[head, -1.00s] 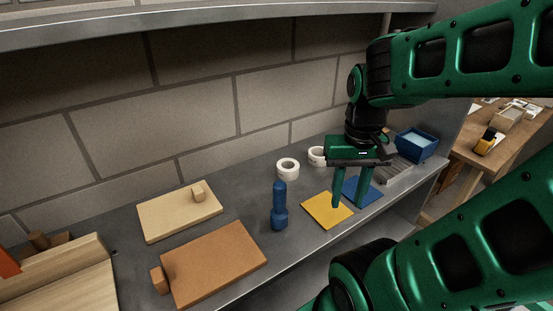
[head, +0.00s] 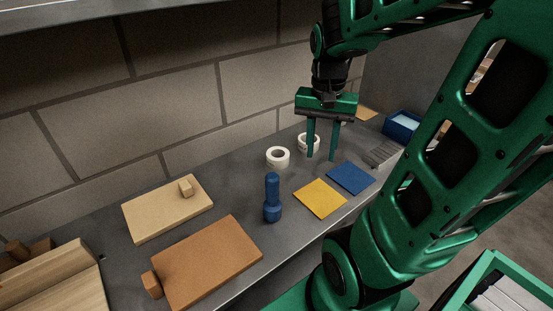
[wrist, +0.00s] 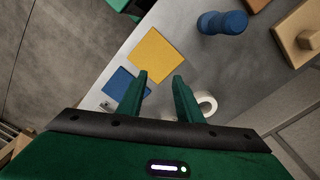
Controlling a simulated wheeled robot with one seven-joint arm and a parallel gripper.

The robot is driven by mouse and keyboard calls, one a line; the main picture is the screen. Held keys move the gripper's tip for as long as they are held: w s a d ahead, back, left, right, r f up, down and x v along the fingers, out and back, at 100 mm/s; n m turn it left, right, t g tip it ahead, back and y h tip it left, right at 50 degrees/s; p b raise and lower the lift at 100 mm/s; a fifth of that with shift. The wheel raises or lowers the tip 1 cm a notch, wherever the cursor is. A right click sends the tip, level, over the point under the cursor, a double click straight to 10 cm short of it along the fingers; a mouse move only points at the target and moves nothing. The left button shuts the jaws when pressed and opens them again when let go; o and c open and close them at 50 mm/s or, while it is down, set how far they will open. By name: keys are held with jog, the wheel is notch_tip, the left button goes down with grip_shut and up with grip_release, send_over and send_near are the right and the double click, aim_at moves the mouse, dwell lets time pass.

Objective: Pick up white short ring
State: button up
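Two white rings stand on the grey shelf. One ring (head: 278,157) is left of my gripper in the head view. The other ring (head: 304,137) is partly hidden behind my gripper's finger. I cannot tell for sure which is the short one. My gripper (head: 321,157) is open and empty, pointing down above the shelf by the partly hidden ring. In the wrist view my gripper (wrist: 160,76) has its fingers apart. One white ring (wrist: 208,102) shows beside the right finger there, and a bit of white shows low between the fingers.
A blue flashlight-shaped object (head: 272,198) stands left of a yellow square (head: 320,198) and a blue square (head: 350,178). Wooden boards (head: 208,262) lie at the left. A blue bin (head: 401,127) is at the far right. A block wall stands behind the rings.

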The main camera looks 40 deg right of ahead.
aim_at(283, 157)
jog(key=w+f+m, duration=0.4)
jog(key=w+m, duration=0.3)
jog(key=w, duration=0.9)
jog(key=f, duration=0.7)
jog(key=d+f, duration=0.1)
jog(key=f, duration=0.3)
jog(key=shift+w, duration=0.25)
jog(key=shift+r, duration=0.1)
grip_shut()
